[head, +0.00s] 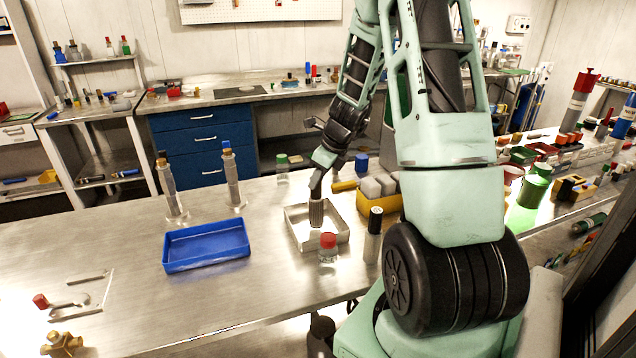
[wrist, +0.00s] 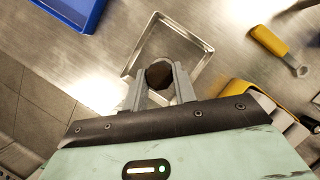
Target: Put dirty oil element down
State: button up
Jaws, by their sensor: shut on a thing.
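My gripper (head: 316,190) is shut on the dirty oil element (head: 316,213), a dark, ribbed cylinder that hangs roughly upright. In the wrist view my gripper (wrist: 160,80) has a finger on each side of the dark round end of the element (wrist: 159,74). The element is over a shallow metal tray (head: 341,238) on the steel bench. The tray also shows in the wrist view (wrist: 205,52), beneath the fingers. I cannot tell whether the element's lower end touches the tray floor.
A blue tray (head: 206,246) lies to the left. A red-capped jar (head: 328,247) and a black-capped bottle (head: 373,236) stand close in front of the metal tray. A yellow bin (head: 378,200) is at its right, and a green-capped jar (head: 282,170) stands behind.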

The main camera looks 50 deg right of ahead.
jog(key=shift+f, duration=0.6)
jog(key=shift+f, duration=0.15)
jog(key=o, duration=0.9)
